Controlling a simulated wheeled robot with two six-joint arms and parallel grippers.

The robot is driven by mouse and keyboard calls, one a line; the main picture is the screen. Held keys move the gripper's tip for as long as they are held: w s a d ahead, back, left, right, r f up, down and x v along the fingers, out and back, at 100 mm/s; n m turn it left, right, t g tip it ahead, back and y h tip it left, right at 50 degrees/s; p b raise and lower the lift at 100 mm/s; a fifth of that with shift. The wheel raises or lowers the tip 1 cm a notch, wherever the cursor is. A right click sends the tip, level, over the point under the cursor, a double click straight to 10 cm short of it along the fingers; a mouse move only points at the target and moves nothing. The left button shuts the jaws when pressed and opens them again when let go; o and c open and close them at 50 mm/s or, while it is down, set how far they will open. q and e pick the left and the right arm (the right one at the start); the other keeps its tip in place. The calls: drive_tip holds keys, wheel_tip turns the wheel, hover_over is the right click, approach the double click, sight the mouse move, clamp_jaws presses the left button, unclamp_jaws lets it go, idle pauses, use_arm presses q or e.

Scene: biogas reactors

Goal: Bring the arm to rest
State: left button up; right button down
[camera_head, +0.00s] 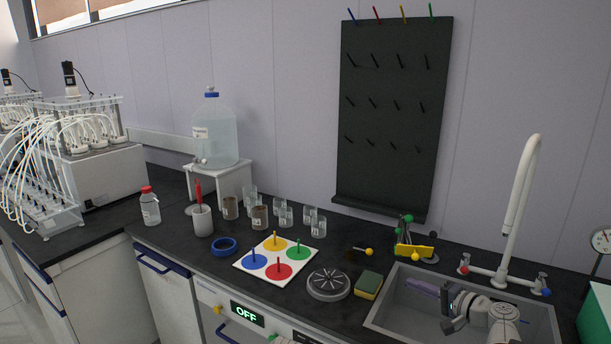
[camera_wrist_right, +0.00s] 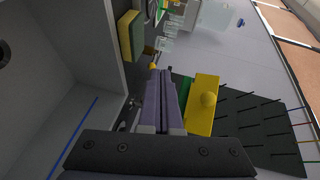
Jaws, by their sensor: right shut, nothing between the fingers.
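My right gripper (camera_head: 414,285) is over the grey sink (camera_head: 378,323), at the lower right of the head view. Its purple-grey fingers point left, towards the sponge. In the right wrist view the fingers of this gripper (camera_wrist_right: 162,75) lie against each other, shut and empty. A white section of my right arm (camera_head: 503,325) is behind it, low in the sink area. My left gripper is not in view.
A yellow-green sponge (camera_head: 369,285) lies at the sink's left rim. A yellow block (camera_head: 413,251) sits behind the sink, beside a white tap (camera_head: 518,190). A black pegboard (camera_head: 392,130) hangs behind. Beakers, a coloured-disc board (camera_head: 252,272) and a bottle crowd the counter's left.

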drive_tip(key=s+a+f+n+g, duration=0.1)
drive_tip(key=a, duration=0.2)
drive_tip(key=s+a+f+n+g+p, duration=0.1)
drive_tip(key=a+g, duration=0.1)
drive_tip(key=a, duration=0.2)
drive_tip(key=s+a+f+n+g+p, duration=0.1)
drive_tip(key=a, duration=0.3)
drive_tip(key=shift+s+a+f+n+g, duration=0.1)
drive_tip(key=shift+s+a+n+g, duration=0.1)
drive_tip(key=shift+s+n+g, duration=0.1)
drive_tip(key=s+a+f+n+g+h+p, duration=0.45)
drive_tip(key=s+a+n+g, duration=0.2)
drive_tip(key=s+a, duration=0.55)
drive_tip(key=s+n+g+h+p, duration=0.1)
drive_tip(key=s+n+h+p, duration=0.1)
drive_tip(key=s+h, duration=0.4)
drive_tip(key=s+n, duration=0.1)
drive_tip(key=s, duration=0.2)
drive_tip(key=shift+f+g, duration=0.2)
drive_tip(key=shift+g, duration=0.15)
drive_tip(key=shift+a, duration=0.1)
